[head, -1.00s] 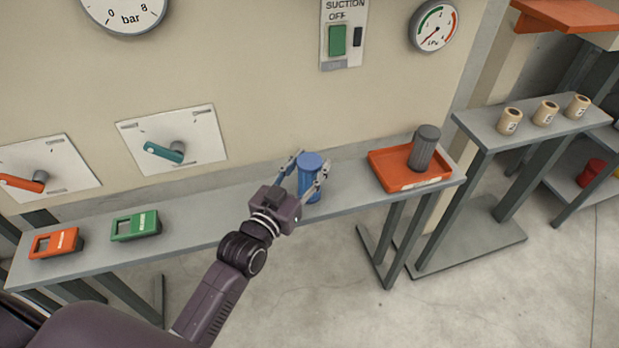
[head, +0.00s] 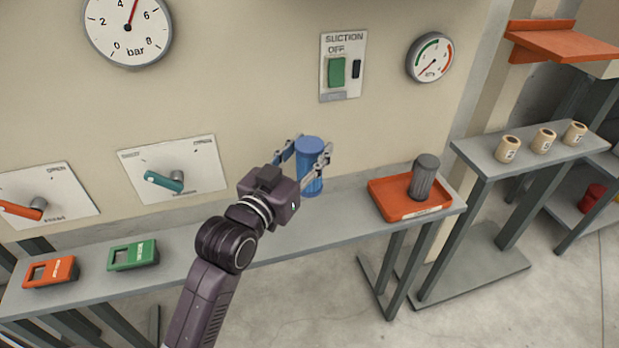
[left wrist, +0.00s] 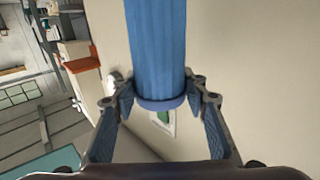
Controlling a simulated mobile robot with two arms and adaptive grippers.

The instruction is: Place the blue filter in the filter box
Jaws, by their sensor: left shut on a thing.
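The blue filter (head: 309,165) is a ribbed upright cylinder with a wider cap. My left gripper (head: 306,160) is shut on it, with a finger on either side, in front of the wall at the back of the grey shelf. The filter also fills the upper middle of the left wrist view (left wrist: 157,45), between the fingers (left wrist: 165,95). A grey ribbed filter (head: 424,178) stands in a red-orange tray (head: 383,203) at the shelf's right end. I cannot tell which thing is the filter box. My right gripper is not in view.
A green box (head: 133,256) and an orange box (head: 50,272) lie on the shelf (head: 215,246) at left. A teal lever (head: 165,181), suction switch (head: 342,68) and gauges are on the wall. Several beige rolls (head: 543,141) stand on a side table at right.

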